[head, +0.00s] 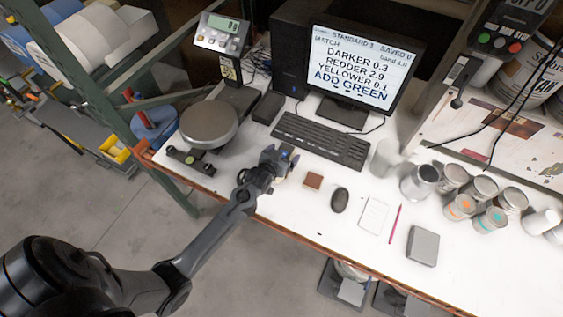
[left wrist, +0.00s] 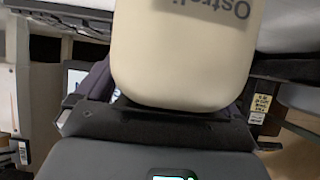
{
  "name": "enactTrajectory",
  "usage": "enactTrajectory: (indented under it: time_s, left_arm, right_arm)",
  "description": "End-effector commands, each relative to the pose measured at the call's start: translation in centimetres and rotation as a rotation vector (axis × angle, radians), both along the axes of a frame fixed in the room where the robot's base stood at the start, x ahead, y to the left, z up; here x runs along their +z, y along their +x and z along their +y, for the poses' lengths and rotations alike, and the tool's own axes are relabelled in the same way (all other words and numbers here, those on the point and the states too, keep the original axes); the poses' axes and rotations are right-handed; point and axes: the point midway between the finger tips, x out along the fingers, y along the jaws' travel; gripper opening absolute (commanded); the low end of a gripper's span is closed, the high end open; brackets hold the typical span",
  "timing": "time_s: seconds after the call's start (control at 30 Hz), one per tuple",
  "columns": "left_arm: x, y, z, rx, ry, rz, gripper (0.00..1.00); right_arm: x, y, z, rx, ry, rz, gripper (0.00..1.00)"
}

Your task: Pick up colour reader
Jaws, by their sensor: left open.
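In the left wrist view a cream, rounded body (left wrist: 185,60) with upside-down dark lettering fills the upper middle, very close. It looks like the colour reader, but its full shape is cut off. Dark gripper parts show on both sides of it. My right gripper is not in view.
A keyboard (head: 320,141) and monitor (head: 364,62) stand behind my gripper. A scale with a round plate (head: 209,124) is to the left. A brown block (head: 313,180), mouse (head: 340,199), notepad (head: 374,215) and grey box (head: 423,246) lie to the right, with several cans beyond.

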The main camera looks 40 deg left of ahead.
Motion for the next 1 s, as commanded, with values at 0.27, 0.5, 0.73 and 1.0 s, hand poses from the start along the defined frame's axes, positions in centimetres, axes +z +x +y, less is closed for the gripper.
enactTrajectory:
  time_s: [0.27,0.5,0.73,1.0]
  left_arm:
    - [-0.15,0.26,0.06,0.0,0.0,-0.001,0.96]
    - [-0.15,0.25,0.05,-0.001,0.0,0.0,0.64]
    - [-0.15,0.25,0.04,-0.001,0.0,0.0,0.28]
    - [0.09,0.35,0.05,-0.001,0.001,-0.005,0.03]
  right_arm:
    - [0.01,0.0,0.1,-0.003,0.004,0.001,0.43]
    - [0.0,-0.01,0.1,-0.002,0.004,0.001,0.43]
    - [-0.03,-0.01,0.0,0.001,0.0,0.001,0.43]
    - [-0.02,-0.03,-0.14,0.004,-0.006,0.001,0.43]
